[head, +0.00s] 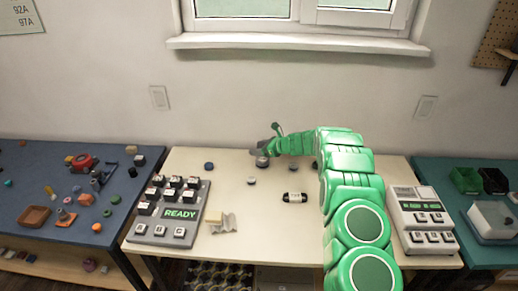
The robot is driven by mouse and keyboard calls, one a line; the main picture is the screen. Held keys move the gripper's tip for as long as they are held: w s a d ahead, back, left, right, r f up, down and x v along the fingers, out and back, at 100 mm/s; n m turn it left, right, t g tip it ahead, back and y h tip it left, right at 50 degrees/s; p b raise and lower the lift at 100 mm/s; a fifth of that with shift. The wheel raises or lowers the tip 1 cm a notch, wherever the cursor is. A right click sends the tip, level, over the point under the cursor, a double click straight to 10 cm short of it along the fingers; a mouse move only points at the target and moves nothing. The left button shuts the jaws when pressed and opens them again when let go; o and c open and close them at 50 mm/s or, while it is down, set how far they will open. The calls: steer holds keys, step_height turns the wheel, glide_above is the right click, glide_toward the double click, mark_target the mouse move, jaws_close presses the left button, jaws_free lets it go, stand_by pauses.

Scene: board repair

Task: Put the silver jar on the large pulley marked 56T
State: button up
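My gripper (270,146) is at the far middle of the cream table, at the end of my green arm. It is small and partly hidden by the arm, so I cannot tell whether it is open or shut. A grey-silver round piece (262,162) sits right below it; whether they touch is unclear. A smaller grey round piece (252,181) lies nearer on the table. Either could be the silver jar or a pulley. A dark blue round piece (209,166) lies to the left. No 56T marking is readable.
A black-and-white cylinder (294,198) and a crumpled cloth (224,225) lie in front. A cluttered blue table (30,190) is at left. The table's middle is fairly clear.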

steer(key=shift+o, duration=1.1)
steer(key=shift+r, duration=0.1)
